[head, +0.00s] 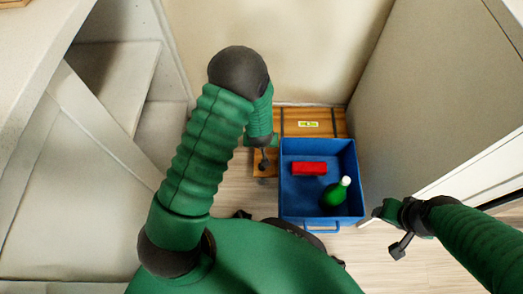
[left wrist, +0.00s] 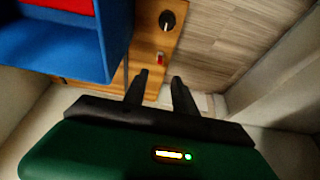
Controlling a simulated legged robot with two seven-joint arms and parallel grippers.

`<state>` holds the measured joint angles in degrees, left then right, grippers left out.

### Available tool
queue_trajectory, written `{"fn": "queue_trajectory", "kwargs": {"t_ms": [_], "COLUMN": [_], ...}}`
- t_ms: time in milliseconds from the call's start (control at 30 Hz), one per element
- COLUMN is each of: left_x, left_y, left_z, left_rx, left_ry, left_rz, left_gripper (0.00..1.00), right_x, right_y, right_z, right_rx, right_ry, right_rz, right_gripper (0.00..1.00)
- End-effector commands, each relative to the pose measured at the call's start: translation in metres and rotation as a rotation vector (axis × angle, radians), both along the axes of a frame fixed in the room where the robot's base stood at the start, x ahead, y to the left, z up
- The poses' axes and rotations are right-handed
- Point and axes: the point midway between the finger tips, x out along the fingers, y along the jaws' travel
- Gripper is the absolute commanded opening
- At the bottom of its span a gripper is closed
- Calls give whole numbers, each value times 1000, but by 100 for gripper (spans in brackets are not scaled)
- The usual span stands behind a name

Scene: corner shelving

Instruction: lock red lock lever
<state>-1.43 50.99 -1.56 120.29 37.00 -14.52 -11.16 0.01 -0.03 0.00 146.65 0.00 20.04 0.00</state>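The red lock lever (left wrist: 160,59) shows in the left wrist view as a small red piece with a pale part, on a wooden panel (left wrist: 150,42). In the head view I cannot make out the lever; my left arm covers part of the wooden panel (head: 292,121). My left gripper (left wrist: 160,90) is open and empty, its two fingers apart and pointing toward the panel, with the lever just beyond the fingertips. It also shows at the panel's left end in the head view (head: 263,160). My right gripper (head: 388,231) looks open and empty, away to the right.
A blue bin (head: 287,180) holds a red block (head: 309,168) and a green bottle with a white cap (head: 335,194). It stands close beside my left gripper. A black knob (left wrist: 167,20) is on the panel. White shelving (head: 100,100) flanks the left, a grey panel (head: 425,90) the right.

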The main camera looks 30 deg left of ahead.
Motion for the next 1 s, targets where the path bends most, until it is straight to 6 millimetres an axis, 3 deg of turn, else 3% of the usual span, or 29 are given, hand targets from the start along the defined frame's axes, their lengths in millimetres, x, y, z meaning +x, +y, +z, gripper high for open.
{"fn": "queue_trajectory", "kwargs": {"t_ms": [33,100,400,567,833,1000], "left_x": [4,11,36,42,43,43], "left_y": [3,5,17,20,21,21], "left_z": [-23,-41,-104,-117,-116,-116], "left_rx": [0,-1,-1,0,-1,-1], "left_ry": [1,1,0,1,2,1], "left_rz": [2,1,0,-1,-1,-1], "left_gripper": [33,33,33,33,33,13], "right_x": [0,0,-1,0,0,0], "right_y": [0,0,0,0,0,0], "right_z": [-19,-31,-75,-83,-82,-82], "right_rx": [0,0,0,0,0,0], "right_ry": [1,1,1,1,1,1], "right_rz": [0,0,0,0,0,0], "right_gripper": [52,52,52,52,52,52]}}
